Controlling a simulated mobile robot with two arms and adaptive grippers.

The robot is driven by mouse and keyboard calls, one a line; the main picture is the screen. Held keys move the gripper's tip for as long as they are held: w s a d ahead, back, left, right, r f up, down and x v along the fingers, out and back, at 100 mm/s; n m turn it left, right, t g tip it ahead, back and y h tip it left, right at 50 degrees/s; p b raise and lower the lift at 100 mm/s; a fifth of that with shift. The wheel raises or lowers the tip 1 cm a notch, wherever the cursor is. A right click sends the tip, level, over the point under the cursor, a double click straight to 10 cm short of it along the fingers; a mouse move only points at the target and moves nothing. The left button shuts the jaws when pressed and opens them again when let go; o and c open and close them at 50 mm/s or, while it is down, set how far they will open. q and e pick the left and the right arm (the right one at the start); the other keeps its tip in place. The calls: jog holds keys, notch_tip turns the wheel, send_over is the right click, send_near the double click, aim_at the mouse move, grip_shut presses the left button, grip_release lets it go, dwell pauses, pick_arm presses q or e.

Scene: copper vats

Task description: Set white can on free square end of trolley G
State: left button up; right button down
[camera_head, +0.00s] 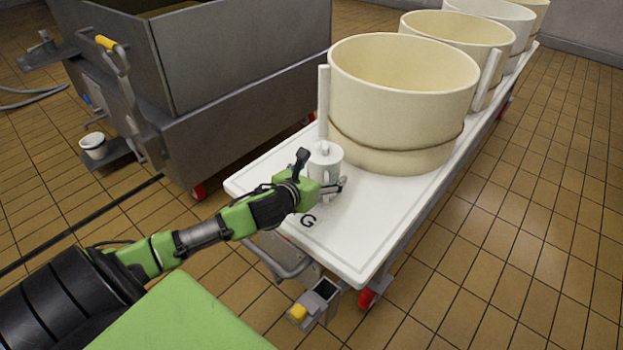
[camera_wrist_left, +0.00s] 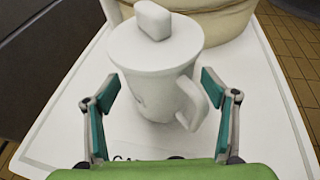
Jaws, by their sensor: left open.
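The white can (camera_head: 326,160) has a lid with a block-shaped knob and a side handle. My left gripper (camera_head: 335,190) is at the can's near side. In the left wrist view the can (camera_wrist_left: 155,75) is ahead of and partly between the spread fingers of the gripper (camera_wrist_left: 160,105). The fingers are open, with gaps to the can on both sides. My right gripper is not in view.
A large cream tub (camera_head: 400,100) with an upright stave stands right behind the can, with several more tubs (camera_head: 460,40) farther along the trolley. A grey metal vat (camera_head: 220,80) stands close on the left. A small white bucket (camera_head: 94,146) sits beside it. The trolley's near right corner is bare.

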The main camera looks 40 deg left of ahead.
pick_arm(q)
jog(key=p+v, duration=0.2)
jog(key=v, duration=0.9)
jog(key=shift+s, duration=0.15)
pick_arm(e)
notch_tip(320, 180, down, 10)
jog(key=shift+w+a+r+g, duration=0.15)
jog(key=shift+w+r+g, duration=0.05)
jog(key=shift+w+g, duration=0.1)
pick_arm(q)
jog(key=shift+d, duration=0.1)
